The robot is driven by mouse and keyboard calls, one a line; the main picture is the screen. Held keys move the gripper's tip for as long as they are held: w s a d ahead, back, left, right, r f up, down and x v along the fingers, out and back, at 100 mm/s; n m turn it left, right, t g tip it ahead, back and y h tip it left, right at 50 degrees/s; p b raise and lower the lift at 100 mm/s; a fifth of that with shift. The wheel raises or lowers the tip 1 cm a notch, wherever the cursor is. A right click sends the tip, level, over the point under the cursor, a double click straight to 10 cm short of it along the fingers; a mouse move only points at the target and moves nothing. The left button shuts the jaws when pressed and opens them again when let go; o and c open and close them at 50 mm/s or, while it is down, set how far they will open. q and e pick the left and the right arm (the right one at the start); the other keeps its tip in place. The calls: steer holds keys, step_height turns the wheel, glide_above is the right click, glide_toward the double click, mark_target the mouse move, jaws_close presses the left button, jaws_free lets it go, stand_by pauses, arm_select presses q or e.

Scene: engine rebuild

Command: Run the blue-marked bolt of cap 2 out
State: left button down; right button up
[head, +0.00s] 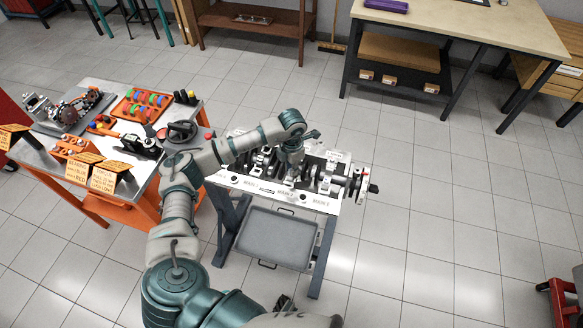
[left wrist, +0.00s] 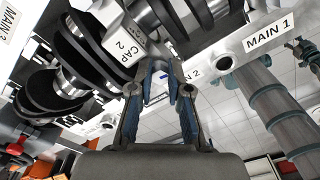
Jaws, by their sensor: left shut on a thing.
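The engine block (head: 262,187) lies on a stand, with its crankshaft (head: 355,184) showing on top. In the left wrist view, cap 2 (left wrist: 124,44) carries a white label and sits beside the dark crank webs. My left gripper (head: 293,165) reaches down onto the middle of the block. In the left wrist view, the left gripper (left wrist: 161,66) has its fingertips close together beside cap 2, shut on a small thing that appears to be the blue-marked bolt. The fingers mostly hide it, and its mark cannot be made out clearly.
A grey tray (head: 276,236) sits low in the stand. A workbench (head: 478,25) stands at the back right.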

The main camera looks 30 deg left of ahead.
arm_select(q)
steer(key=c, duration=1.1)
jaws_free()
steer(key=shift+w+f, duration=0.1)
steer(key=shift+f, duration=0.1)
steer(key=shift+a, duration=0.1)
steer(key=shift+r, duration=0.35)
step_height(320, 180, up, 7)
steer(key=shift+w+r, duration=0.1)
steer(key=shift+r, duration=0.05)
